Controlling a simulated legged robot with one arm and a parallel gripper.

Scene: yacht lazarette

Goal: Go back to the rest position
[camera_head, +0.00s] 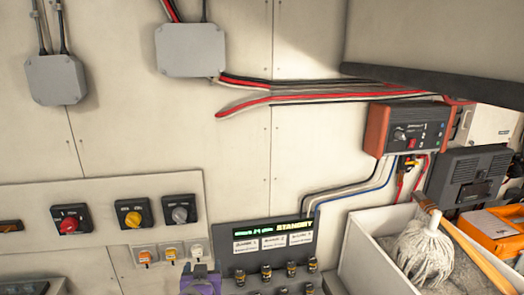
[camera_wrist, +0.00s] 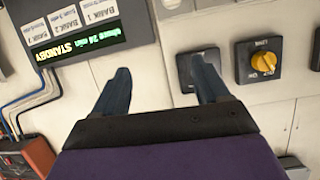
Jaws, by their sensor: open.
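My gripper (camera_wrist: 160,66) is open, with two dark blue fingers spread apart and nothing between them. It points at the pale wall panel in the wrist view. Its purple body also shows at the bottom edge of the head view (camera_head: 201,281), left of the display panel.
The display panel (camera_head: 265,240) reads STANDBY. Red (camera_head: 70,222), yellow (camera_head: 132,218) and grey (camera_head: 180,214) rotary switches sit left of it, above orange-fronted sockets. A white bin (camera_head: 357,250) with a mop head (camera_head: 424,254) stands right. An orange-sided charger (camera_head: 408,130) hangs above.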

